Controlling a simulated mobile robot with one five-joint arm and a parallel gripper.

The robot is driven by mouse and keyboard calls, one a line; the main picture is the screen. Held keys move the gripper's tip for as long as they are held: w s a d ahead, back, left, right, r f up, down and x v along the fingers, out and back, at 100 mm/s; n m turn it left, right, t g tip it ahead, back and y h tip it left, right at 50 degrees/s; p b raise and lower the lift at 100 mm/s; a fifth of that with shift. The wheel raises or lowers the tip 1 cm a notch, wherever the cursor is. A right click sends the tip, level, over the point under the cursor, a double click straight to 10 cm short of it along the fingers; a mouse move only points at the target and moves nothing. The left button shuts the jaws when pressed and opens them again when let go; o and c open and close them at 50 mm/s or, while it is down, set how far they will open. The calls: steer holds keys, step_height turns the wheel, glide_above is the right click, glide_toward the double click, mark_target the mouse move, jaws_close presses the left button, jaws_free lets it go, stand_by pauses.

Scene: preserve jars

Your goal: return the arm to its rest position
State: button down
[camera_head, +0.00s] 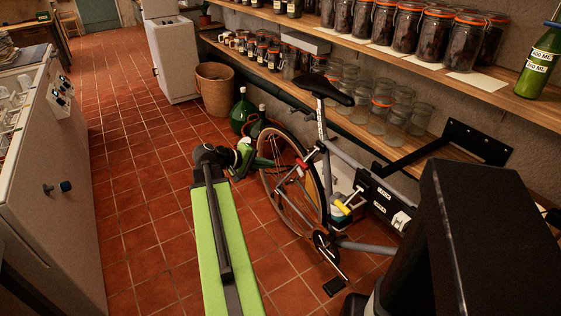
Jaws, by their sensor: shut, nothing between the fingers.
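My arm's long green link (222,245) reaches forward from the bottom of the head view, left of centre. It ends at a dark joint (207,158). Beyond the joint, a short green and black wrist section bends to the right. My gripper (266,163) is small at its end, shut and empty, in front of the green demijohns and close to the bicycle's wheel in the picture. I cannot tell the exact gap between the gripper and the wheel. The fingertips are hard to make out against the dark tyre.
A bicycle (340,180) leans by the right wall. Green demijohns (243,112) and a wicker basket (215,90) stand behind the gripper. Shelves with jars (399,28) line the right wall. A white appliance (45,190) stands left. Tiled floor (130,150) is clear between.

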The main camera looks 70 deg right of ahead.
steer(key=shift+w+a+r, duration=0.25)
steer(key=shift+w+a, duration=0.1)
steer(key=shift+a, duration=0.1)
